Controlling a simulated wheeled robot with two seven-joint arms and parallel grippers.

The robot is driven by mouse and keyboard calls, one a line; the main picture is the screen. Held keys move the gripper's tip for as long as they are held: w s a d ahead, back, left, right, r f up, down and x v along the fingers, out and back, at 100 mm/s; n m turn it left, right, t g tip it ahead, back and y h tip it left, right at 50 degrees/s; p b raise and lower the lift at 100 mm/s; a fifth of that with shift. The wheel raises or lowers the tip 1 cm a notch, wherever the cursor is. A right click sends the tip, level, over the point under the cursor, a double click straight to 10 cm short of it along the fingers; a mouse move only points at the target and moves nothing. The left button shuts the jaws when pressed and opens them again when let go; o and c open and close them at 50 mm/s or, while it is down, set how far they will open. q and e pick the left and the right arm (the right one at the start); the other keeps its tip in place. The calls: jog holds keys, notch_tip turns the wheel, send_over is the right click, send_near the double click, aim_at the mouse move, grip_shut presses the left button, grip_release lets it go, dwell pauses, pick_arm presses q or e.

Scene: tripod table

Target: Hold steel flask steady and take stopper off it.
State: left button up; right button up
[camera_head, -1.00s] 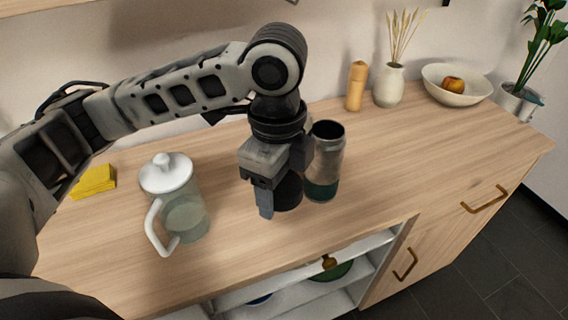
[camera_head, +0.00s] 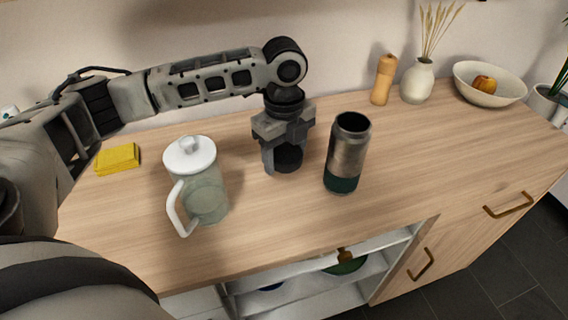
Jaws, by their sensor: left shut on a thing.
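The steel flask (camera_head: 347,155) stands upright on the wooden counter, right of centre, with a dark teal band at its base. Its mouth is open and dark, with no stopper in it. My left gripper (camera_head: 282,148) points down to the left of the flask, apart from it. It is shut on the black stopper (camera_head: 288,160), a short round piece at or just above the counter; I cannot tell whether it touches the wood. The fingers hide part of the stopper. My right gripper is not in view.
A glass jug (camera_head: 205,195) with a white lid and handle stands left of the gripper. A yellow sponge stack (camera_head: 118,158) lies further left. A wooden mill (camera_head: 383,80), a vase (camera_head: 417,82) and a bowl (camera_head: 489,88) stand at the back right. The counter right of the flask is clear.

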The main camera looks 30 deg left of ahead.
aim_at(284, 175)
pick_arm(q)
jog(key=shift+w+a+f, duration=0.15)
jog(key=shift+w+f, duration=0.05)
jog(key=shift+f, duration=0.05)
jog(key=f, duration=0.3)
jog(key=shift+w+a+f, duration=0.15)
jog(key=shift+a, duration=0.05)
jog(key=shift+f, duration=0.2)
jog(key=shift+f, duration=0.1)
jog(key=o, duration=1.1)
